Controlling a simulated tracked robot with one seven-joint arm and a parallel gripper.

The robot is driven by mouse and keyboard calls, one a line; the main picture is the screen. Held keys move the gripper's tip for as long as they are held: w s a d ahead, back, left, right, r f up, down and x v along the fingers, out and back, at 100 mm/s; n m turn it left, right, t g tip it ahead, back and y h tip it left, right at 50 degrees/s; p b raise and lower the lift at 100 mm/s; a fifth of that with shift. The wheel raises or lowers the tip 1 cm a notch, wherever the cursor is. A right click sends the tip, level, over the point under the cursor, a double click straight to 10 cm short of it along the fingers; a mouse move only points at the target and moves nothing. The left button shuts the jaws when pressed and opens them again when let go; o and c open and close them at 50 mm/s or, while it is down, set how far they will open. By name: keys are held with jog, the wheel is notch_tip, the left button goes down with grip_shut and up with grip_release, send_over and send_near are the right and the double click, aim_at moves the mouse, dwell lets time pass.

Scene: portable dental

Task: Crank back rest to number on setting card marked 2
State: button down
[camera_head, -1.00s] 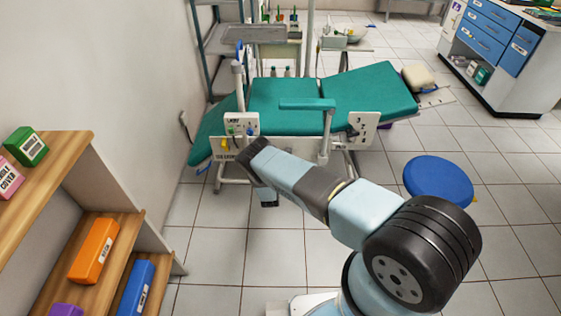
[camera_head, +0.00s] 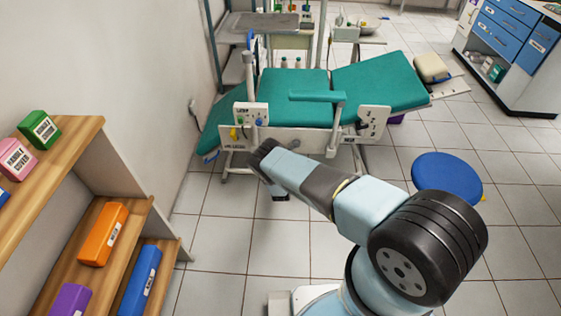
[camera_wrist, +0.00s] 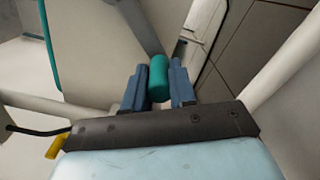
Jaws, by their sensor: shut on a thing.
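The dental chair (camera_head: 285,95) has a green seat and a raised back rest (camera_head: 380,84) at its right. A white card with black numbers (camera_head: 373,121) is fixed to the chair's near side, below the back rest; I cannot read its pointer position. My gripper (camera_wrist: 157,68) is shut on a green cylindrical handle (camera_wrist: 159,82), with one blue-grey finger on each side. In the head view my gripper (camera_head: 266,160) is low at the chair's near side, below the white control panel (camera_head: 250,115). The handle is hidden there by my gripper and arm.
A blue round stool (camera_head: 447,178) stands right of my arm. A wooden shelf with coloured boxes (camera_head: 78,160) is at the left. A blue-drawer cabinet (camera_head: 510,60) stands at the back right. Tiled floor (camera_head: 215,245) is clear between shelf and arm.

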jog(key=shift+w+r, duration=0.2)
jog(key=c, duration=0.9)
grip_release()
jog(key=shift+f, duration=0.1)
jog(key=shift+s, duration=0.1)
jog(key=s, duration=0.4)
jog(key=s+a, duration=0.1)
jog(key=s, duration=0.8)
jog(key=shift+s+a, duration=0.2)
jog(key=shift+s, duration=0.15)
jog(key=shift+f, duration=0.1)
